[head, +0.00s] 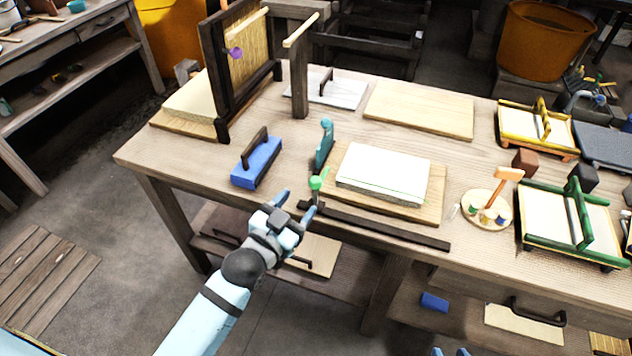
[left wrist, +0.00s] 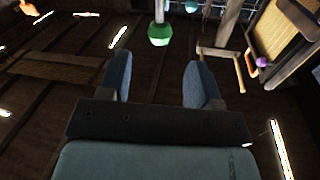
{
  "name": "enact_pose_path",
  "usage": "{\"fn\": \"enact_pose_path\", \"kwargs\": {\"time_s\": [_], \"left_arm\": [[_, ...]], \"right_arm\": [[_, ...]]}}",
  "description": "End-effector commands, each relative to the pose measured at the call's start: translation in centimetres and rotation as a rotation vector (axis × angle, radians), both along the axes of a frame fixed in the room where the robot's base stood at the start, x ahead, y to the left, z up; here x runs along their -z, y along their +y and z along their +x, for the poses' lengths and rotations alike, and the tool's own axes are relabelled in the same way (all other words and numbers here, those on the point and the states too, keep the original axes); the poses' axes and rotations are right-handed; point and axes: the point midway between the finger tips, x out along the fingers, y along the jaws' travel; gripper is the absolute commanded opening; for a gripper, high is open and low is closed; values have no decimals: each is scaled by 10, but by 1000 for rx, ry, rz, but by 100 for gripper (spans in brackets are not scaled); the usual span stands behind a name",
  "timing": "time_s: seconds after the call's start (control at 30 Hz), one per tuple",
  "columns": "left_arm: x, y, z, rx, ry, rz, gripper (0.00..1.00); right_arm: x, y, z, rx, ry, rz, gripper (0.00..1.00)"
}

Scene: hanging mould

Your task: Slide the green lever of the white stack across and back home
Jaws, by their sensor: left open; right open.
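The white stack (head: 384,172) lies on a wooden board (head: 432,205) near the table's front edge. The green lever (head: 316,183), with a rounded green knob, stands at the left end of a dark rail (head: 380,228) in front of the board. My left gripper (head: 297,203) is open just in front and to the left of the lever, with nothing between its fingers. In the left wrist view, the green knob (left wrist: 160,36) shows beyond and between the open fingertips (left wrist: 159,62), apart from both. My right gripper (head: 450,352) shows only as fingertips at the bottom edge, open and empty.
A teal upright piece (head: 325,143) stands at the board's back left corner. A blue block with a dark handle (head: 257,162) is to the left. A round stand with an orange-topped hammer (head: 487,208) and a green-framed mould (head: 568,225) are to the right.

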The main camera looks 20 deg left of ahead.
Motion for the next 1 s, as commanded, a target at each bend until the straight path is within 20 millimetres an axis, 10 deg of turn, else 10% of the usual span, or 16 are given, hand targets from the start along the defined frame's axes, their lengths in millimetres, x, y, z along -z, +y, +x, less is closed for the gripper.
{"fn": "enact_pose_path", "kwargs": {"time_s": [0.33,0.8,1.0], "left_arm": [[0,-15,63,0,-1,1,58],[0,-18,77,1,1,0,58],[0,-18,77,1,1,0,15]], "right_arm": [[2,1,0,-3,-4,0,43],[2,1,0,-4,-5,-2,43],[2,1,0,-4,-5,-2,43]]}}
